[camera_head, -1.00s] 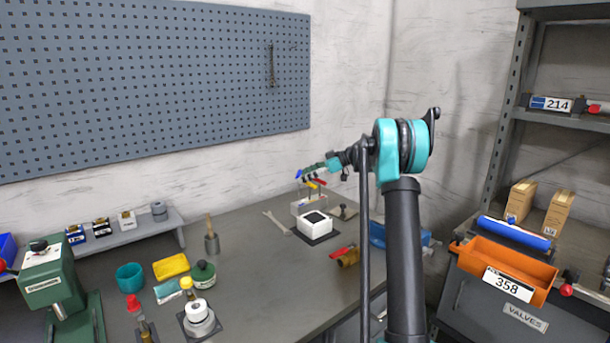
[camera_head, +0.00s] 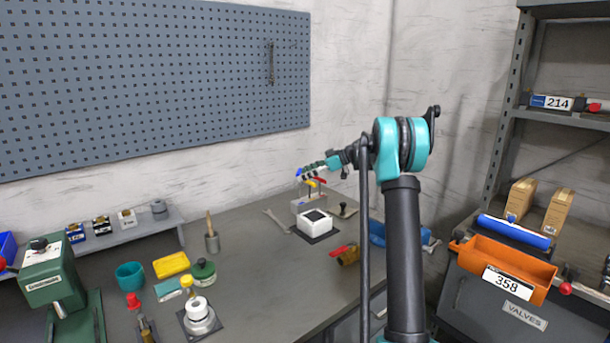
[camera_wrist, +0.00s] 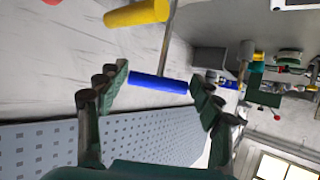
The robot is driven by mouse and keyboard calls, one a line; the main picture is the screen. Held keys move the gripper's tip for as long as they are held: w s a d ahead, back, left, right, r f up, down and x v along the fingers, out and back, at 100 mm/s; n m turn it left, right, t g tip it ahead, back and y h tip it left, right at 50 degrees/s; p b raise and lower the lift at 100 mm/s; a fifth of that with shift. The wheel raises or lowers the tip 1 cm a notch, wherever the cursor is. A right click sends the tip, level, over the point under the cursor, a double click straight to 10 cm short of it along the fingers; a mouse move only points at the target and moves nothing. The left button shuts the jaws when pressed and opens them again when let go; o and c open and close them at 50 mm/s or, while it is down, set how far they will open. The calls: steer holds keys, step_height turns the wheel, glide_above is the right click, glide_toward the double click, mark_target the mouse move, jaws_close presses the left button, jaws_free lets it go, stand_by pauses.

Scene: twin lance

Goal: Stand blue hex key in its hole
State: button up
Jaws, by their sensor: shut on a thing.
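The blue hex key (camera_wrist: 158,83) is a T-shape with a blue bar handle and a thin grey shaft. My gripper (camera_wrist: 158,86) is shut on the two ends of the handle in the wrist view. In the head view my gripper (camera_head: 305,173) is small, above a grey holder block (camera_head: 303,205) at the back of the bench. The blue handle (camera_head: 298,172) shows at its tip. A yellow-handled key (camera_wrist: 137,12) is close by in the wrist view, and a red handle (camera_head: 320,180) shows beside it in the head view. I cannot tell whether the blue key's shaft tip is in a hole.
A white box with a dark top (camera_head: 315,222) stands just in front of the block. A wrench (camera_head: 275,222) lies left of it, and a red-handled valve (camera_head: 347,255) lies in front to the right. The middle of the bench is clear.

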steer(key=shift+f, duration=1.8)
steer(key=shift+r, duration=0.2)
steer(key=shift+r, duration=1.25)
steer(key=shift+f, duration=1.4)
stand_by(0.8)
steer(key=o, duration=1.2)
steer(key=shift+o, duration=0.2)
steer(key=v, duration=1.2)
